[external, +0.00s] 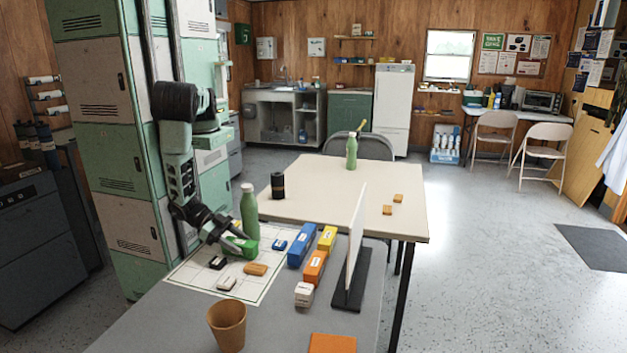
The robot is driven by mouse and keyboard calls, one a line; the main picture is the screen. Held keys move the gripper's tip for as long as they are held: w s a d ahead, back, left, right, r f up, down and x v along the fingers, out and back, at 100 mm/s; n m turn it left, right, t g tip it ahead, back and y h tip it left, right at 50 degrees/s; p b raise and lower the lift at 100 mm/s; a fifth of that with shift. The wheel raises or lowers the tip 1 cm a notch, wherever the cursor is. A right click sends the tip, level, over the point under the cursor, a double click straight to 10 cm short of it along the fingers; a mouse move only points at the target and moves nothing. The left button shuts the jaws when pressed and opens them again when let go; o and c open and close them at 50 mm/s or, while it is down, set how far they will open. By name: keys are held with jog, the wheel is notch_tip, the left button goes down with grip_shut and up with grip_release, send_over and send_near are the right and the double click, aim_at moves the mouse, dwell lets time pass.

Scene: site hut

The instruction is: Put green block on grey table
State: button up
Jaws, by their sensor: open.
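The green block (247,247) lies at the far part of a white grid sheet (190,275) on the grey table (165,325). My gripper (240,241) is open and comes down from the left, with its fingers at the green block. They partly cover it, and I cannot tell whether they touch it. A green bottle (249,212) stands right behind the block.
Black, white, orange and blue blocks lie on the sheet. Larger blue, yellow and orange blocks (315,268) stand to its right, then an upright white panel (356,240). A tan cup (227,325) is at the front. A cream table (320,190) adjoins behind.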

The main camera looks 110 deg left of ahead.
aim_at(239, 241)
jog(key=shift+w+f, duration=0.2)
jog(key=shift+w, duration=0.15)
jog(key=c, duration=0.9)
jog(key=shift+r, duration=0.15)
notch_tip(239, 241, up, 18)
jog(key=shift+b, duration=0.4)
